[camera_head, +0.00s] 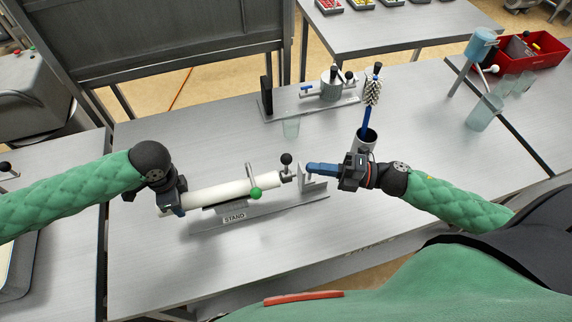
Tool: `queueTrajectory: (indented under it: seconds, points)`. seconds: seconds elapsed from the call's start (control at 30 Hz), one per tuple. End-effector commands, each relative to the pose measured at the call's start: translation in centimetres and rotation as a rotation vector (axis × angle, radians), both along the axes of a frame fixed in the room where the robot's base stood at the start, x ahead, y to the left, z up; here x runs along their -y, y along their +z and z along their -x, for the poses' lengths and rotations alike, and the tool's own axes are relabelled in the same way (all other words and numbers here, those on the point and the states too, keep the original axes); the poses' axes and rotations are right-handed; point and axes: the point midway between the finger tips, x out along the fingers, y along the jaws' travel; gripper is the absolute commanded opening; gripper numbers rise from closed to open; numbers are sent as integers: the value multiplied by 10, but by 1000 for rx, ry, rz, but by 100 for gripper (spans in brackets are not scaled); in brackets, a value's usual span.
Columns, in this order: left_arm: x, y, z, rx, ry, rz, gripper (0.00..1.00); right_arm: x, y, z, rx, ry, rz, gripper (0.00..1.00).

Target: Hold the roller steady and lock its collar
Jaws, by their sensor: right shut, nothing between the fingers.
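A white roller (235,190) lies on a low metal stand (262,208) labelled STAND, in the middle of the table. At its right end are a metal collar part (286,177) and a lever with a black knob (286,158). A green ball knob (256,194) sits at the roller's front side. My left gripper (172,207) is at the roller's left end; its fingers are mostly hidden, so its grip is unclear. My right gripper (311,168) is shut and empty, its blue fingers pointing left beside the stand's right upright (305,181).
Behind the stand are a clear cup (291,128) and a metal fixture (312,101). A dispenser (480,45) and red bin (535,52) are at far right. The table's front is clear.

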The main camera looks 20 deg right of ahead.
Motion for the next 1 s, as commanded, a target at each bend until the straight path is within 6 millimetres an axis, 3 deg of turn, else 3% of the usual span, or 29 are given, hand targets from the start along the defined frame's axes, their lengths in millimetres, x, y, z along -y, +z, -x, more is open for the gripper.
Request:
queueTrajectory:
  seconds: [0.4,0.9,0.93,1.0]
  points:
    - [0,0,0,0,1,0,7,34,2,16,-1,-1,0,0]
    - [0,0,0,1,1,0,7,41,3,19,1,0,0,0]
    - [0,0,0,0,1,0,49,41,3,19,1,0,0,0]
    - [0,0,0,0,1,0,63,41,3,19,1,1,0,0]
